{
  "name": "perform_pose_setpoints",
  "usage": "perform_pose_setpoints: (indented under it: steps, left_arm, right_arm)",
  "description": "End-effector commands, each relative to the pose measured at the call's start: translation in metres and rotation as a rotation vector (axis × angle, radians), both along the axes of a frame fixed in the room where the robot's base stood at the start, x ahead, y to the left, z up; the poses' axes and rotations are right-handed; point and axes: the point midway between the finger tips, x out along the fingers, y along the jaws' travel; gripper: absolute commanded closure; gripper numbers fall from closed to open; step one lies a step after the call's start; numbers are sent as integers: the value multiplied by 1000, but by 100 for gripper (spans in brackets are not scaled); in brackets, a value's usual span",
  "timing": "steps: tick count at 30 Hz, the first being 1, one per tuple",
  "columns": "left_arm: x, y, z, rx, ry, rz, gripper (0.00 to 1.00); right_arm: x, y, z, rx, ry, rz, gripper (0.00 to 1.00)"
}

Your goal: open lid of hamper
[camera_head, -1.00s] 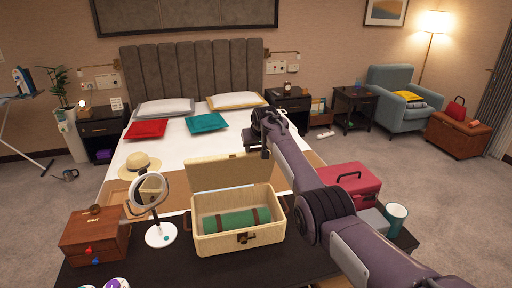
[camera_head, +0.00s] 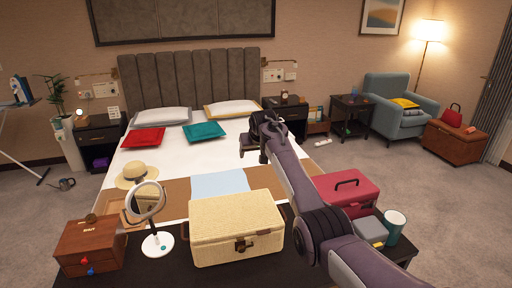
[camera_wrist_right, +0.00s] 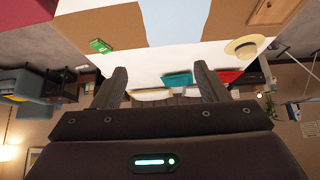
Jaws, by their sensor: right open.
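The wicker hamper (camera_head: 236,236) stands on the dark bench at the foot of the bed, in the lower middle of the head view. Its lid (camera_head: 236,206) is down, so the inside is hidden. A dark clasp (camera_head: 241,246) is on its front. My right gripper (camera_head: 252,148) is above the bed, beyond the hamper and apart from it. In the right wrist view its two fingers (camera_wrist_right: 160,85) are spread with nothing between them. My left gripper is not in view.
Left of the hamper are a round mirror (camera_head: 148,203) and a wooden box (camera_head: 91,246). Right of it are a red case (camera_head: 346,191), a grey box (camera_head: 369,231) and a teal-and-white cup (camera_head: 394,228). A straw hat (camera_head: 137,175) lies on the bed.

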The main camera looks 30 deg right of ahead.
Motion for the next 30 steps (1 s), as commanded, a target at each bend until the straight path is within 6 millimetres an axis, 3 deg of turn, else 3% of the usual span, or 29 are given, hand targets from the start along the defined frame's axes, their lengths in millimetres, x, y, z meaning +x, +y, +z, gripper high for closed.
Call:
perform_pose_setpoints:
  steps: [12, 30]
  left_arm:
    - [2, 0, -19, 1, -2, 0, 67]
    - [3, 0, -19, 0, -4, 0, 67]
  right_arm:
    - [-29, 9, 40, -1, -3, 2, 33]
    - [-32, 9, 46, -1, -1, 2, 33]
